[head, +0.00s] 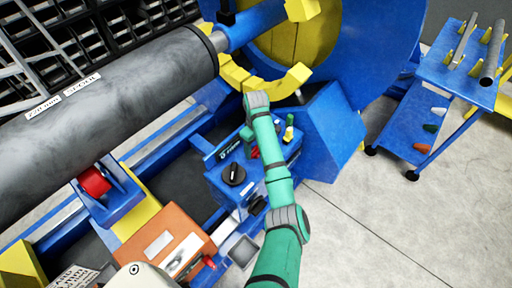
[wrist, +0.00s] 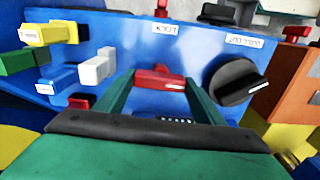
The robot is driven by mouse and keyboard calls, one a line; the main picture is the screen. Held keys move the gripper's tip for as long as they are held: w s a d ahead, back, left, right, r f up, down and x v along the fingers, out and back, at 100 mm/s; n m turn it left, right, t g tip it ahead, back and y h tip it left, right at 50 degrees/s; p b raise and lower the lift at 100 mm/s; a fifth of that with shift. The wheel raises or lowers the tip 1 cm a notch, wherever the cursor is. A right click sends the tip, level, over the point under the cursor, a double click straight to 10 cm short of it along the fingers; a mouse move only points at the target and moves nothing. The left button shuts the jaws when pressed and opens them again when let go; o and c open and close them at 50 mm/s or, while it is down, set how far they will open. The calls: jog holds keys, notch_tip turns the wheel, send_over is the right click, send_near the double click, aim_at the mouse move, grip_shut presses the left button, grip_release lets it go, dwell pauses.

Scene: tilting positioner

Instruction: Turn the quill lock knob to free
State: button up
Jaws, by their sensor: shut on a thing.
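The red quill lock knob (wrist: 160,78) sits on the blue control panel (wrist: 140,50). In the wrist view its bar lies nearly level, with a white mark towards its right end. My gripper (wrist: 158,82) has its two green fingers on either side of the bar, shut on it. The fingers and the dark palm edge hide the knob's lower part. A small white label (wrist: 166,27) sits above the knob, upside down and hard to read. In the head view a bit of red (head: 255,153) shows beside my green arm; my fingers are hidden there.
A large black knob (wrist: 238,82) with a white pointer is close to the right finger. White (wrist: 98,67), yellow (wrist: 48,33) and green (wrist: 18,60) handles stand to the left. A grey roller (head: 120,85) and a blue tool cart (head: 460,65) flank the panel.

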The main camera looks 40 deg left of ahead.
jog(key=shift+r+n, duration=0.1)
jog(key=shift+n, duration=0.2)
jog(key=o, duration=1.1)
jog(key=shift+w, duration=0.1)
jog(key=shift+c, duration=0.2)
jog(key=shift+a+r, duration=0.15)
jog(key=shift+r, duration=0.3)
notch_tip(320, 180, up, 10)
jog(key=shift+d, duration=0.2)
jog(key=shift+w+f, duration=0.1)
